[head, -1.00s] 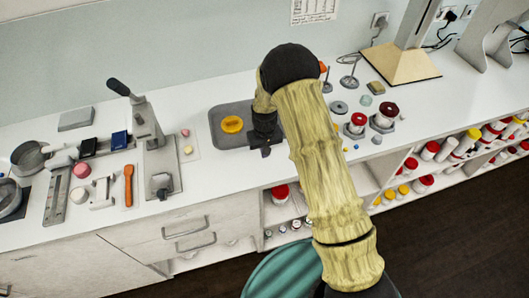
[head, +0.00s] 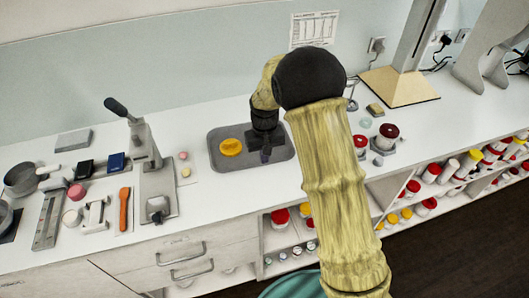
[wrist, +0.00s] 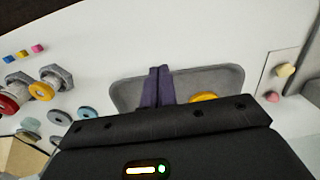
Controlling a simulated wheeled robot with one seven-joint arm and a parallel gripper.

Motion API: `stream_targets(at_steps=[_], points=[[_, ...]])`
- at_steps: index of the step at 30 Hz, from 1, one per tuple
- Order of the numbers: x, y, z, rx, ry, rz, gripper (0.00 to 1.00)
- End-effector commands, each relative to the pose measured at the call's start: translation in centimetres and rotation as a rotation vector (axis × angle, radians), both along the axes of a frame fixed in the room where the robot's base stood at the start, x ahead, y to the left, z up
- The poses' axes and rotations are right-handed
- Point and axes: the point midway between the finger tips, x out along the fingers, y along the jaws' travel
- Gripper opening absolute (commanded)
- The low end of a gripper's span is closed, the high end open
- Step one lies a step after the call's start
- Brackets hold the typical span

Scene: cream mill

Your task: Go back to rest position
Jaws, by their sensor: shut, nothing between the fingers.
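My gripper (head: 265,156) hangs over the right part of a dark grey tray (head: 222,162) on the white counter. A round yellow-orange object (head: 230,147) lies in the tray to the left of my gripper. In the wrist view my fingers (wrist: 158,72) are together with nothing between them, in front of the tray (wrist: 226,80). The yellow object (wrist: 203,97) shows partly there, its lower part hidden by my gripper body.
A lever press (head: 150,170) stands left of the tray, with an orange-handled tool (head: 124,208) beside it. Open shelves (head: 372,200) below hold several jars. Bare counter lies in front of the tray.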

Motion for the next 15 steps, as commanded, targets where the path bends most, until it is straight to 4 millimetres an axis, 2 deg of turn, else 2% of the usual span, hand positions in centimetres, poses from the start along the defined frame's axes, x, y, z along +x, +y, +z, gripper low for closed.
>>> stream_targets(at_steps=[8,11,15], points=[[-0.1,-0.2,0.2,0.001,-0.003,-0.003,0.0],[-0.8,-1.3,1.1,0.005,-0.014,-0.022,0.0],[-2.9,-4.4,3.4,0.015,-0.045,-0.074,0.0]])
